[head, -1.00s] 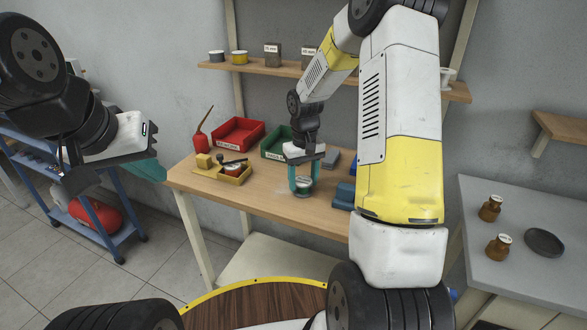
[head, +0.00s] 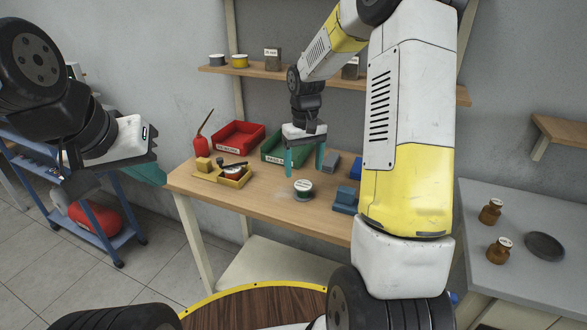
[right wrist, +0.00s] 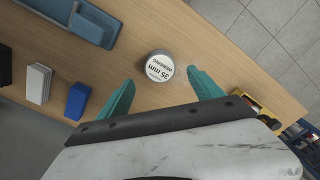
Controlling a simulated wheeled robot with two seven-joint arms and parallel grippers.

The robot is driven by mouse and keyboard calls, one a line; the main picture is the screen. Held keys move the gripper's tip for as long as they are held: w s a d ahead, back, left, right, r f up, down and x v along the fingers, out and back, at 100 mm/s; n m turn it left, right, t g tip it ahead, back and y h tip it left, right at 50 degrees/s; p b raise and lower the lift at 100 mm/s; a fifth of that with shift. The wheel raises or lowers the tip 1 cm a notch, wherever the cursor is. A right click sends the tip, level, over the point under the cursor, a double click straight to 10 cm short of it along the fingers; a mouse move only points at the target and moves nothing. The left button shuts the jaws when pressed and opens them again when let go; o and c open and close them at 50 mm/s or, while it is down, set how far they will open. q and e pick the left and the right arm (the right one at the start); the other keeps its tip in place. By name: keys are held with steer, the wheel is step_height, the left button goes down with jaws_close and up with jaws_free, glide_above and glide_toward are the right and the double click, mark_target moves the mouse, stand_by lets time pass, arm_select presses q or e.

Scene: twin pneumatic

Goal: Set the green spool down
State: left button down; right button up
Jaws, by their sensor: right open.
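In the right wrist view the spool (right wrist: 158,67) shows a "35 mm" label and lies apart from both fingertips. My right gripper (head: 304,167) is open and empty, a little above and behind the spool; its teal fingers also show in the right wrist view (right wrist: 161,77). My left gripper (head: 148,170) hangs at the left, away from the bench; its jaw opening does not show clearly.
A red bin (head: 240,137) and a green bin (head: 275,152) stand behind. A yellow tray (head: 236,181) is left of the spool, and blue blocks (head: 345,198) are to its right. The bench in front is clear.

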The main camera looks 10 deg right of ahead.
mark_target(303, 185)
steer(key=s+r+t, duration=0.3)
steer(key=s+r, duration=0.7)
steer(key=r, duration=0.5)
steer(key=s+a+r+t+y, duration=0.1)
steer(key=s, duration=0.6)
steer(key=s+a+r+m+t+y, duration=0.1)
steer(key=s+t, duration=0.1)
steer(key=s, duration=0.5)
steer(key=shift+a+r+m, duration=0.3)
